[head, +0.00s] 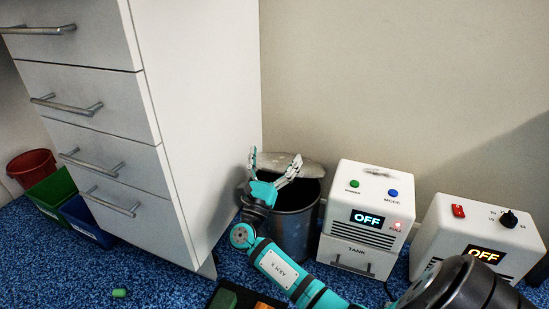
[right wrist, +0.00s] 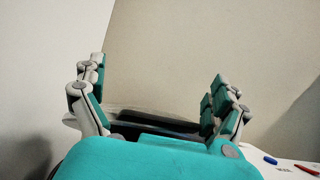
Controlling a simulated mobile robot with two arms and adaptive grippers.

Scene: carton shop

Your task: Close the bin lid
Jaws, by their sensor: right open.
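A dark grey metal bin (head: 297,228) stands on the floor between the white drawer cabinet and a white machine. Its lid (head: 300,163) is raised at the back, leaning near the wall, and the dark mouth of the bin shows. My right gripper (head: 273,163) is open over the bin's mouth, in front of the lid, with its fingers pointing up. In the right wrist view the open fingers (right wrist: 158,92) spread on both sides, with the lid's edge (right wrist: 88,119) beyond them. Touch with the lid cannot be told. My left gripper is not in view.
The white drawer cabinet (head: 200,100) stands close at the left. Two white machines with OFF displays, one with a tank (head: 345,255) and one with a knob (head: 450,220), stand at the right. Red (head: 30,165), green (head: 50,190) and blue (head: 85,222) containers stand at far left.

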